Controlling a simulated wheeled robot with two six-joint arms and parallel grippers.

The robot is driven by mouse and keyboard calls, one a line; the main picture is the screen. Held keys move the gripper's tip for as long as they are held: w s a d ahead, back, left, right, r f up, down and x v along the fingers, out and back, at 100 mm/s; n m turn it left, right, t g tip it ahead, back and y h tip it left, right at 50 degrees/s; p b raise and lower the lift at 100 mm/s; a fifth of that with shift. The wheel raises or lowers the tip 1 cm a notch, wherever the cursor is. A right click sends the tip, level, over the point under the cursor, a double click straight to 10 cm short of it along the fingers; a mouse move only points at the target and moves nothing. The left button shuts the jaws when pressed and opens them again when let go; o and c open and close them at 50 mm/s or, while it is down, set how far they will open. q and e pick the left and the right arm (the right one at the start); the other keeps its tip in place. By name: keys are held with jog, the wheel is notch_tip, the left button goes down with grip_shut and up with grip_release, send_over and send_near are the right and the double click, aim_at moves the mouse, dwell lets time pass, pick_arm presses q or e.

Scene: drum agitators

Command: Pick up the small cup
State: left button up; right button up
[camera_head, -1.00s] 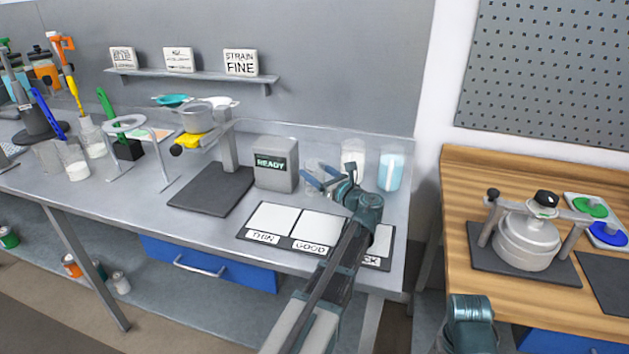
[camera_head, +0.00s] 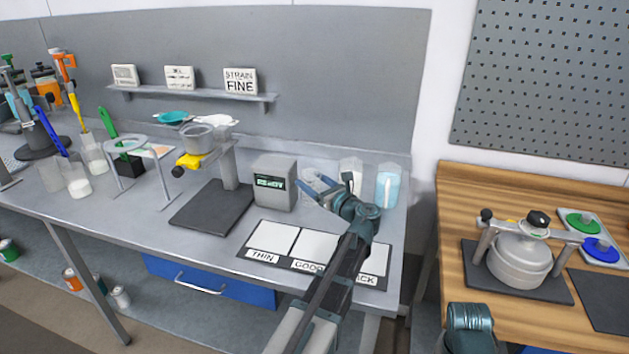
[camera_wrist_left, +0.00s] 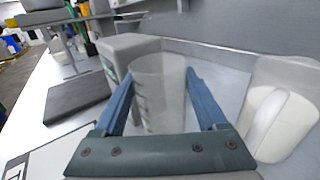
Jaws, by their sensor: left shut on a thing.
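The small cup (camera_wrist_left: 158,85) is clear, with graduation marks, and looks empty. It stands between the two blue fingers of my left gripper (camera_wrist_left: 160,92) in the left wrist view. The gripper is shut on its sides. In the head view my left gripper (camera_head: 322,185) is above the back part of the grey bench, just right of the READY box. The cup is hard to make out there, behind and between the fingers. I cannot tell whether its base touches the bench. My right gripper is out of view.
The grey READY box (camera_head: 274,184) stands close to the left of the gripper. A cup with white contents (camera_head: 351,170) and a cup with light blue liquid (camera_head: 388,187) stand to the right. The THIN/GOOD/THICK mat (camera_head: 255,238) lies in front.

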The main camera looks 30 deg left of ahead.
pick_arm(q)
jog(key=s+r+p, duration=0.1)
jog(key=s, duration=1.4)
jog(key=shift+a, duration=0.15)
jog(key=shift+a+r, duration=0.1)
